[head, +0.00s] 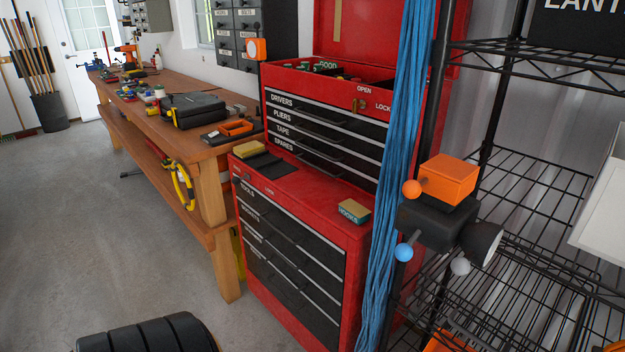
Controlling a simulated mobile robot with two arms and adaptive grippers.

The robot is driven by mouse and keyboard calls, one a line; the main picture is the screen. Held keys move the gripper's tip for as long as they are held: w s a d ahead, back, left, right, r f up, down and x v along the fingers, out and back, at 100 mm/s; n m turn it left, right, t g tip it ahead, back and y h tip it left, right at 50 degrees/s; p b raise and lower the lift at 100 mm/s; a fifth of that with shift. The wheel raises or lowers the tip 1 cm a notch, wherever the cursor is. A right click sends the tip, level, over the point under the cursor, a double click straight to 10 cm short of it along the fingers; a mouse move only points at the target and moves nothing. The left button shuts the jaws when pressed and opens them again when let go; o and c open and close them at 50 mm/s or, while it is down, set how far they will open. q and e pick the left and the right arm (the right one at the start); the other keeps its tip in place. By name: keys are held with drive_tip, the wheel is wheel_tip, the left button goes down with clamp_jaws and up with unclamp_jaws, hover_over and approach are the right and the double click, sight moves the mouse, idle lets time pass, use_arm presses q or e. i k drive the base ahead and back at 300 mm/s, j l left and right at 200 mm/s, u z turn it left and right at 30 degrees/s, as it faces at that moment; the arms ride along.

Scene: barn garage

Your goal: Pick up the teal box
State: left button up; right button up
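A small box (354,211) with a tan top and a teal-green, lettered front lies on the red top of the lower tool chest (300,194). It sits near the chest's right end, just left of the hanging blue cords. It looks fully visible, with nothing touching it from above. Neither of my grippers shows in the head view.
Blue cords (399,150) hang by a black wire shelf (540,190). A black device (430,222) with an orange block sticks out there. A yellow box (249,149) and dark mat share the chest top. A wooden workbench (205,160) stands left; open floor lies before it.

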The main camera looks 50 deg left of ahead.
sight(354, 211)
drive_tip(key=u, duration=1.4)
drive_tip(key=i+j, duration=0.1)
drive_tip(key=j, duration=0.2)
